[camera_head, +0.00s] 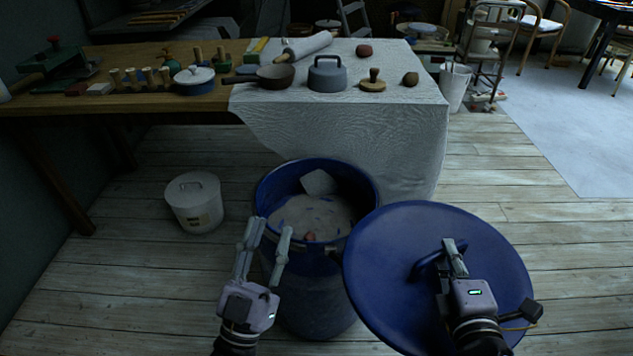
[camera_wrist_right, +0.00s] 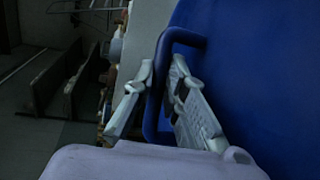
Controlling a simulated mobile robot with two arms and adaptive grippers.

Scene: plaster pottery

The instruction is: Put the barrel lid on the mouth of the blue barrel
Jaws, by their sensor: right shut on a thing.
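The blue barrel (camera_head: 310,290) stands open on the floor in front of me, with pale material and a light flat piece showing inside its mouth. The round blue barrel lid (camera_head: 390,285) is held to the right of the barrel, tilted, its left edge close to the barrel's right rim; I cannot tell if they touch. My right gripper (camera_head: 450,248) is shut on the lid's handle, and in the right wrist view the fingers sit on both sides of the handle bar (camera_wrist_right: 157,95). My left gripper (camera_head: 268,232) is open and empty, in front of the barrel's left side.
A white lidded bucket (camera_head: 195,205) stands on the floor left of the barrel. Behind it is a table with a white cloth (camera_head: 390,130) bearing pots and tools, beside a wooden bench (camera_head: 130,95).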

